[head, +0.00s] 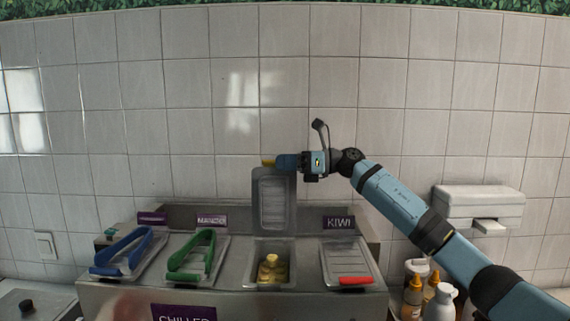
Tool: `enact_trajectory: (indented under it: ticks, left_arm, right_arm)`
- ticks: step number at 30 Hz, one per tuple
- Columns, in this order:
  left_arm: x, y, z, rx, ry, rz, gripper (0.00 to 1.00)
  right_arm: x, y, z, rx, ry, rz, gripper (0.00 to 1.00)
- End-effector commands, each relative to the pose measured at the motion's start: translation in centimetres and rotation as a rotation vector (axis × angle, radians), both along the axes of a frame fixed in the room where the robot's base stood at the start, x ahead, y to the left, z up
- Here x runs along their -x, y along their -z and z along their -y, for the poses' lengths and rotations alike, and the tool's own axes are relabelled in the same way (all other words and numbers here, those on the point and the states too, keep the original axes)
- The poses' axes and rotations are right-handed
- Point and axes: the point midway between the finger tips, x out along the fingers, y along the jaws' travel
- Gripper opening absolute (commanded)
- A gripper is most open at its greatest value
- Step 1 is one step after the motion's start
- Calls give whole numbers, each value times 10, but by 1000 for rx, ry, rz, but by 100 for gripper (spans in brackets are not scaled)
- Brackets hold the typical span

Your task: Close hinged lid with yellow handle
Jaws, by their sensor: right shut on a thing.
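The hinged lid (273,201) stands open, raised upright behind its compartment on the steel counter unit. Its yellow handle (268,162) shows at the lid's top edge. My right gripper (282,162) is at that top edge, shut on the yellow handle; its fingers hide part of the handle. Under the lid, the open compartment (289,253) holds yellow pieces (271,268). My left gripper is not in view.
Left of the open compartment are lids with a green handle (192,262) and a blue handle (122,255). To its right is a shut lid with a red handle (355,281), below a KIWI sign (339,222). Bottles (413,291) stand at the lower right. A tiled wall is close behind.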

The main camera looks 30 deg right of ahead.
Motion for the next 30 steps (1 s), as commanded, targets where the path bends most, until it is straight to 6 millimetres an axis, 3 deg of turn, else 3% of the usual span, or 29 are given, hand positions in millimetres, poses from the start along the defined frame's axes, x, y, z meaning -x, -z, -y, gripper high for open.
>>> enact_trajectory:
  ticks: [10, 16, 24, 30]
  left_arm:
    - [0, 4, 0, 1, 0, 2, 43]
    - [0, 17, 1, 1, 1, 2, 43]
    - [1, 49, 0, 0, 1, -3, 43]
    - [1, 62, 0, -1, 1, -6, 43]
  right_arm:
    - [4, 1, -2, 13, 0, 19, 0]
    - [13, 2, -8, 41, 0, 66, 0]
    - [44, 4, -27, 135, -1, 221, 0]
    - [68, 7, -41, 131, -2, 212, 0]
